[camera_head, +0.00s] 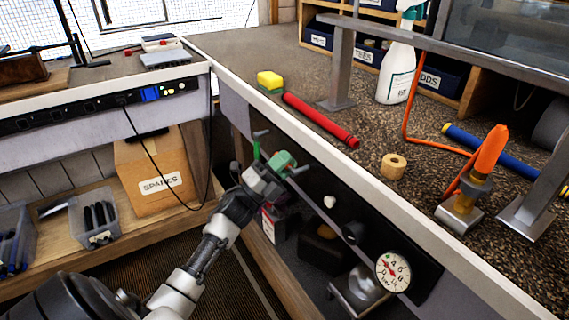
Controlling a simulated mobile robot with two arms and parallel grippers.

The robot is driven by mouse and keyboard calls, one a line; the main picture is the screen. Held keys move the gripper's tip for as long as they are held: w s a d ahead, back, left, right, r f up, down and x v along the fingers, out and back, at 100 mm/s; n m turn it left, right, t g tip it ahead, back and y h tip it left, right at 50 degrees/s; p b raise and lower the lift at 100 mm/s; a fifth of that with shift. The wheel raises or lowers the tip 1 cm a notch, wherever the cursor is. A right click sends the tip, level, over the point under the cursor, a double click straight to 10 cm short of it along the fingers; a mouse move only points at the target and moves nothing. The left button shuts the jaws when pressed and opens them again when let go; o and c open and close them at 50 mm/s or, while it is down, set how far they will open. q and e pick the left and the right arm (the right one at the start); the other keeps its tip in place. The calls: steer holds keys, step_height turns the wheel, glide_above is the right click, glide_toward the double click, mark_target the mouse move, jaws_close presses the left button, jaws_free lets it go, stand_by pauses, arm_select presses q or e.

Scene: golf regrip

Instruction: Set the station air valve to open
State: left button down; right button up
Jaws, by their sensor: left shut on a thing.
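The station air valve shows as green parts on the front of the right-hand bench: a chunky green piece (284,159) and a thin upright green piece (256,149) left of it. My left gripper (277,172) reaches up from the lower left and is shut on the green valve handle. The gripper hides much of the valve, so I cannot tell exactly how the handle is turned. A round white pressure gauge (393,272) with a red needle is on the same bench front, lower right. My right gripper is not in view.
A spray bottle (399,75) stands behind. A cardboard box (157,170) sits on the left lower shelf.

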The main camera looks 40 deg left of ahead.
arm_select(q)
steer(key=c, duration=1.1)
jaws_free()
steer(key=shift+s+f, duration=0.2)
steer(key=shift+s, duration=0.05)
steer(key=v, duration=1)
steer(key=shift+b, duration=0.45)
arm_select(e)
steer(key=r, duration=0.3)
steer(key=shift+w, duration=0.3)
arm_select(q)
steer(key=shift+a, duration=0.15)
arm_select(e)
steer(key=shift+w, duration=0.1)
